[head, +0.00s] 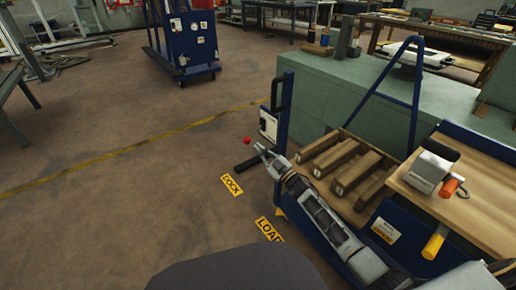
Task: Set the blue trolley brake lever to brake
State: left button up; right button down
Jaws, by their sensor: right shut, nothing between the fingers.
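A blue-framed trolley (287,100) with an upright post stands at centre right, beside a wooden slatted load. A small red knob (247,140) and a short black bar (246,164) stick out left of its post, low near the floor. I cannot tell for sure which one is the brake lever, or its setting. My right gripper (259,149) is shut and empty. Its tips appear just right of the knob and bar; I cannot tell if they touch. My right forearm hides part of the trolley's lower side. My left gripper is not in view.
Wooden slats (353,168) lie behind my right arm. A wood-topped blue bench (480,204) at right carries a grey device (432,166). A green block (440,105) stands behind. Another blue cart (185,42) stands far back. The floor (110,210) at left is clear.

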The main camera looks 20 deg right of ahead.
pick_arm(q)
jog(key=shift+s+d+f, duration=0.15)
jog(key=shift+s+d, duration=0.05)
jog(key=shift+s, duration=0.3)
pick_arm(e)
jog(key=shift+s+d+f, duration=0.2)
jog(key=shift+s+d, duration=0.15)
jog(key=shift+s, duration=0.2)
jog(key=shift+f, duration=0.1)
